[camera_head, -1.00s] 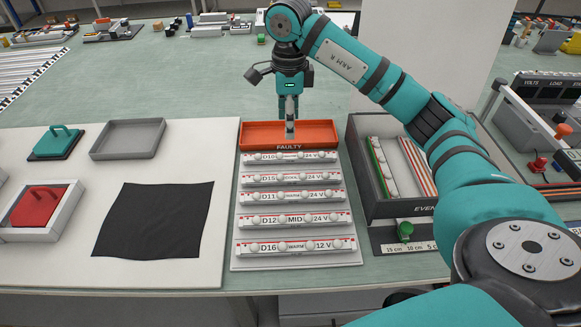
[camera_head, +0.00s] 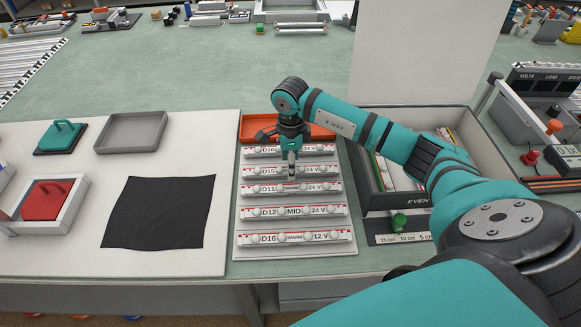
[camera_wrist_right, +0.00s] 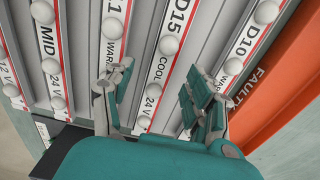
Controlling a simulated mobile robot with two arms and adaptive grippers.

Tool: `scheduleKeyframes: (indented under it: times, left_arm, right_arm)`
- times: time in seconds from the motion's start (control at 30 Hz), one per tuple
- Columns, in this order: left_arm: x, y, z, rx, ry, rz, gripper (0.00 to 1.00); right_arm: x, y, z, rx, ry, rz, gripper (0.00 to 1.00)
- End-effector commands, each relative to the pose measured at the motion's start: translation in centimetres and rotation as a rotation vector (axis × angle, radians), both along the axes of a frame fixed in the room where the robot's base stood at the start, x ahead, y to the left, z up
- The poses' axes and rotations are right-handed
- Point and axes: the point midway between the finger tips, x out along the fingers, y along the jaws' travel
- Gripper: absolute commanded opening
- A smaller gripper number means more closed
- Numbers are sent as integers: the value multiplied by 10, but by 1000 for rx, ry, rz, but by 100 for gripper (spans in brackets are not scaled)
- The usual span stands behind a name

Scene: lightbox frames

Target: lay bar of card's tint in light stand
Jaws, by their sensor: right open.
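Several white light bars with printed labels lie in rows on a pale rack (camera_head: 241,225). From the back they read D10 (camera_head: 325,149), D15 (camera_head: 322,171), D11 (camera_head: 325,187), D12 MID 24 V (camera_head: 335,211) and D16 12 V (camera_head: 338,235). My right gripper (camera_head: 292,174) points down over D15, empty. In the right wrist view my right gripper (camera_wrist_right: 155,98) has its fingers spread on either side of the D15 bar, marked COOL 24 V (camera_wrist_right: 168,46); contact is unclear. I cannot make out a tint card or the light stand. My left gripper is out of view.
The orange FAULTY tray (camera_head: 247,127) stands behind the rack. A grey box (camera_head: 412,201) marked EVEN stands right, partly behind my arm. A black cloth (camera_head: 160,212), a grey tray (camera_head: 132,131) and a red-handled block (camera_head: 43,200) lie left. A white panel (camera_head: 415,50) stands behind.

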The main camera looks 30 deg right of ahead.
Motion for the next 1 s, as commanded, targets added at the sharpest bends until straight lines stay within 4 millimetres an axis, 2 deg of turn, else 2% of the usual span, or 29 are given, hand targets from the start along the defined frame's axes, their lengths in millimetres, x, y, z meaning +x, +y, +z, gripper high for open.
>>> scheduleKeyframes:
  times: [0.13,0.37,0.47,0.8,1.0]
  left_arm:
    - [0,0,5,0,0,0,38]
    - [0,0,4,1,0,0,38]
    - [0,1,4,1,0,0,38]
    - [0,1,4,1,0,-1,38]
    - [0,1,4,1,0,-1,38]
  right_arm:
    - [0,1,-14,1,-1,1,56]
    - [1,0,-16,1,-3,0,56]
    - [1,0,-16,1,-3,0,45]
    - [1,0,-16,0,-2,0,1]
    - [1,0,-15,1,-3,0,0]
